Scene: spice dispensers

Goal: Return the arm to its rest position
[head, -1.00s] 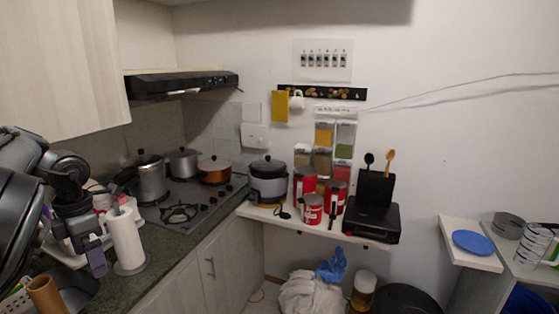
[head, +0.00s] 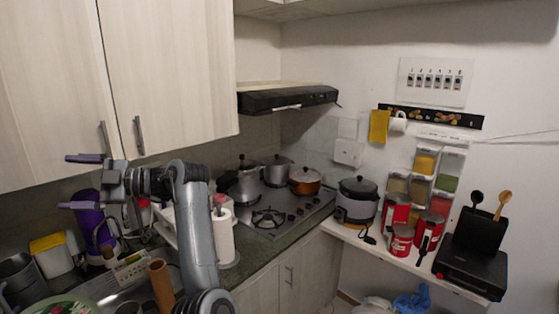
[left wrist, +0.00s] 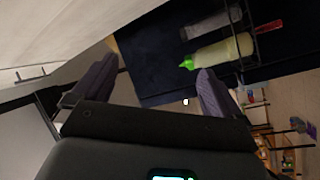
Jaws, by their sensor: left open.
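My left gripper (head: 76,182) is in the left part of the head view, open and empty. Its two purple fingers point left, one above the other, in front of the lower edge of the wall cabinet. My grey left arm rises from the bottom of the picture to it. In the left wrist view the two fingers of the gripper (left wrist: 148,90) stand wide apart with nothing between them. My right gripper is in neither view. The spice dispensers (head: 425,163) hang on the back wall at the right, well away from my left gripper.
The wall cabinet (head: 165,75) is close above and behind my left gripper. The counter below holds a paper towel roll (head: 223,238), a purple item (head: 92,222) and a yellow-lidded container (head: 52,252). The stove (head: 285,205) with several pots stands behind my arm.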

